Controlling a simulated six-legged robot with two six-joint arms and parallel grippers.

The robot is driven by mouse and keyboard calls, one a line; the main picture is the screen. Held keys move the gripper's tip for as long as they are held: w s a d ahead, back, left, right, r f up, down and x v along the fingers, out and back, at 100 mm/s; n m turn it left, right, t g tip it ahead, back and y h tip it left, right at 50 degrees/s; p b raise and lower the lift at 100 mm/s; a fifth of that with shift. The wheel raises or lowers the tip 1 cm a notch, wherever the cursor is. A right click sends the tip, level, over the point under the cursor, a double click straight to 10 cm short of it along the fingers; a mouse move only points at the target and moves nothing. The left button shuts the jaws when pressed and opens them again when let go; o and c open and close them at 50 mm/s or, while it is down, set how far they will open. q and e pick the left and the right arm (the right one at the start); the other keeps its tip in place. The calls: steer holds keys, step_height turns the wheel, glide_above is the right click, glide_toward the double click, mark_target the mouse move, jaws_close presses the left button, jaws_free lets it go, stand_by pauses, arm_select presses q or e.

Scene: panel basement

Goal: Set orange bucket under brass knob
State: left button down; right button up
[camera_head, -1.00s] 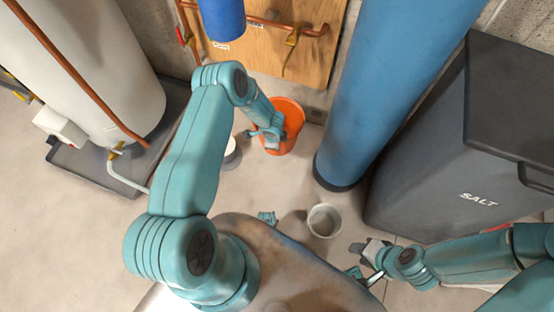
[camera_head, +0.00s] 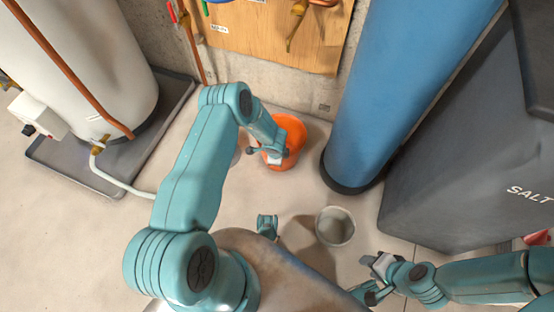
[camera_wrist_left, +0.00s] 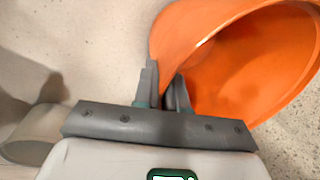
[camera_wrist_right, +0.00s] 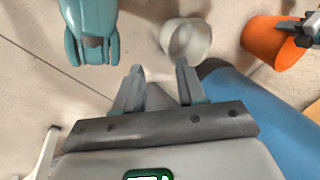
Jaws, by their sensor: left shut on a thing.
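The orange bucket (camera_head: 291,126) is near the wall, below the wooden panel and left of the blue tank. My left gripper (camera_head: 270,153) is at its near left side. In the left wrist view my left gripper (camera_wrist_left: 166,88) is shut on the wall at the rim of the bucket (camera_wrist_left: 240,70). I cannot tell whether the bucket touches the floor. A brass knob (camera_head: 296,24) sits on the panel, above and beyond the bucket. My right gripper (camera_head: 372,268) is low at the right; the right wrist view shows its fingers (camera_wrist_right: 160,80) apart and empty.
A pale empty pot (camera_head: 335,226) stands on the floor near my right gripper. The blue tank (camera_head: 400,90) and grey salt bin (camera_head: 450,190) close off the right. A white tank (camera_head: 85,60) on a dark tray (camera_head: 70,172) stands left.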

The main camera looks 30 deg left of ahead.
arm_select(q)
steer(key=shift+r, duration=0.2)
steer(key=shift+f, duration=0.25)
steer(key=c, duration=1.2)
jaws_free()
steer(key=shift+r, duration=0.1)
